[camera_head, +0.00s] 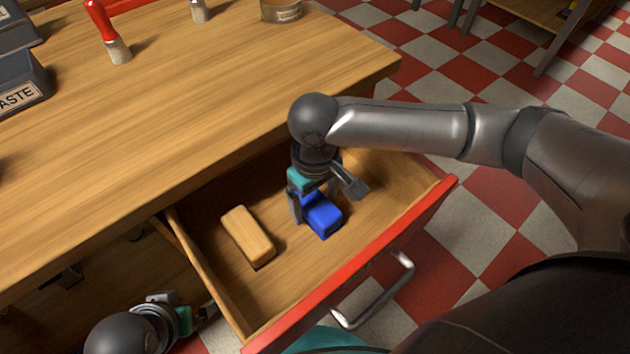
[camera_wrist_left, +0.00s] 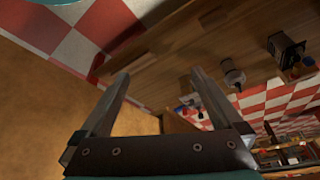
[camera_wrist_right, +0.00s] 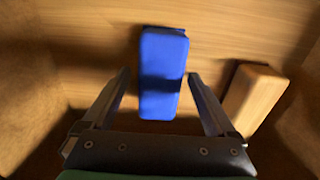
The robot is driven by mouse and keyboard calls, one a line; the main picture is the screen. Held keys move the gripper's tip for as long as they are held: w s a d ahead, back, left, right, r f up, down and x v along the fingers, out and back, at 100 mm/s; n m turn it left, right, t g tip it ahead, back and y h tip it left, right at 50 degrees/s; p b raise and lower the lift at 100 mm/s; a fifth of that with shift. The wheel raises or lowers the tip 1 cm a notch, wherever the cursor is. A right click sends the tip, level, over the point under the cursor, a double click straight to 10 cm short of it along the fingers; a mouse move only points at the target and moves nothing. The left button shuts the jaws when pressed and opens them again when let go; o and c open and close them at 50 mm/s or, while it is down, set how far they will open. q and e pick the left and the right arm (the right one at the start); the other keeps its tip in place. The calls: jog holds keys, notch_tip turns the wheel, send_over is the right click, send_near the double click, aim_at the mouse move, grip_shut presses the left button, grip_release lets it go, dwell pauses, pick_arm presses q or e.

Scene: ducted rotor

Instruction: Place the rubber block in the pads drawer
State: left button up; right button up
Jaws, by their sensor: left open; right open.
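A blue block (camera_head: 322,216) lies on the floor of the open drawer (camera_head: 300,290), which has a red front. It also shows in the right wrist view (camera_wrist_right: 163,75). A wooden-coloured block (camera_head: 247,236) lies to its left in the same drawer; in the right wrist view it is at the right (camera_wrist_right: 253,97). My right gripper (camera_head: 326,205) is open and reaches down into the drawer at the blue block, with its fingers on either side of the block's near end in the right wrist view. My left gripper (camera_head: 210,309) is open and empty, low beside the drawer's left wall.
The wooden worktop (camera_head: 170,110) overhangs the back of the drawer. The drawer's metal handle (camera_head: 375,295) sticks out in front. Checkered floor lies to the right.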

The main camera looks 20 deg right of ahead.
aim_at(315, 201)
notch_tip(315, 201, up, 5)
jog(key=p, duration=0.3)
jog(key=shift+f, duration=0.1)
notch_tip(315, 201, up, 6)
jog(key=p, duration=0.3)
jog(key=shift+f, duration=0.25)
pick_arm(q)
jog(key=s+a+f+g, duration=0.1)
jog(key=s+f, duration=0.1)
jog(key=f, duration=0.5)
jog(key=s+f+g+p, duration=0.1)
jog(key=s+f, duration=0.2)
jog(key=f, duration=0.4)
jog(key=shift+a, duration=0.4)
pick_arm(e)
jog(key=shift+r, duration=0.8)
pick_arm(q)
jog(key=shift+r, duration=0.1)
